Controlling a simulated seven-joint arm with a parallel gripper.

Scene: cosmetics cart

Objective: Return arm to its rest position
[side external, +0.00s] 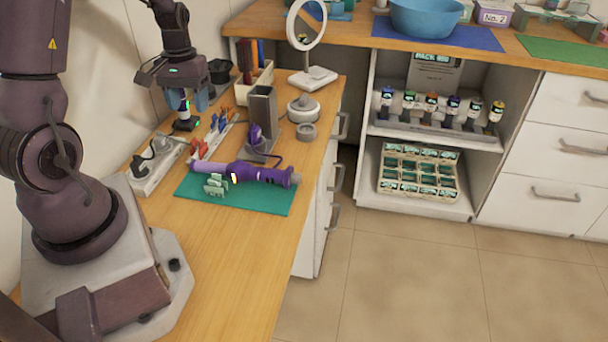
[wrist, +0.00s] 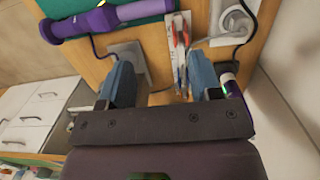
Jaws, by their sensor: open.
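My gripper (side external: 186,98) hangs fingers down above the back of the wooden counter (side external: 238,238), at the far end from my base. Its two blue fingers are spread wide in the wrist view (wrist: 160,80), with nothing held between them. A small tube with a purple and green label (side external: 184,108) stands on a dark base close by the fingers. In the wrist view the tube (wrist: 230,84) shows outside the right finger, not between the two; whether it touches that finger I cannot tell.
A purple curling wand (side external: 262,174) lies on a green mat (side external: 262,198). A power strip (side external: 160,162), a tray of clips (side external: 213,137), a grey metal holder (side external: 262,112), a ring mirror (side external: 306,28) and a book bin (side external: 255,82) crowd the counter. The near counter is clear.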

